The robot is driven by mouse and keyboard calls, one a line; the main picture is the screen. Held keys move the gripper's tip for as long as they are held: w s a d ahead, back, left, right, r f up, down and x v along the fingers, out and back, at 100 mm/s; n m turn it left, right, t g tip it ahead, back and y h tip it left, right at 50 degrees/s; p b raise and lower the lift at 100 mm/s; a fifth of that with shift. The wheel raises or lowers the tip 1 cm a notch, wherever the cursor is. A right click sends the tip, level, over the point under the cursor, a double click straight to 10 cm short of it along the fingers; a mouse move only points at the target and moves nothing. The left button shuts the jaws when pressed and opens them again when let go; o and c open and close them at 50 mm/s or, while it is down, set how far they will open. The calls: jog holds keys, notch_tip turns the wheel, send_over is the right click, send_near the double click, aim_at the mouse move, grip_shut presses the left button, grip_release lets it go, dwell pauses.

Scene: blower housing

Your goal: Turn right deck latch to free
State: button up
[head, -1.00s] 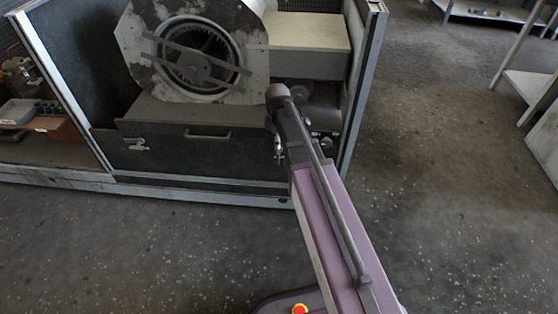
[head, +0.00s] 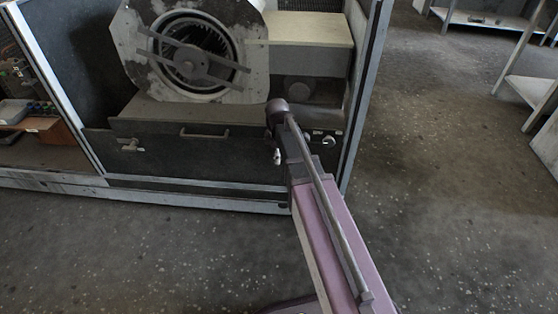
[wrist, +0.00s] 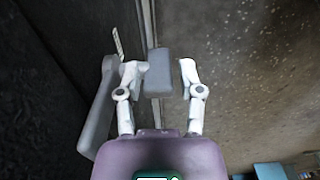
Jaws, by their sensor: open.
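The blower housing's dark deck panel (head: 228,151) has a bar handle (head: 205,133) in the middle. A silver latch (head: 130,145) is on its left end. My gripper (head: 277,157) shows there only as a small pale tip in front of the panel's right end. In the wrist view my gripper (wrist: 160,78) is open, with two pale fingers apart. A grey block (wrist: 158,72) appears between them; I cannot tell whether it is the latch or touches a finger.
The round blower (head: 193,58) stands above the deck. A long grey piece (wrist: 98,115) lies close left of the fingers. Floor (head: 430,180) is clear on the right; shelving stands beyond.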

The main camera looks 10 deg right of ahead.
jog(key=shift+f, duration=0.3)
grip_shut()
jog(key=shift+d, duration=0.2)
jog(key=shift+a, duration=0.2)
jog(key=shift+a, duration=0.2)
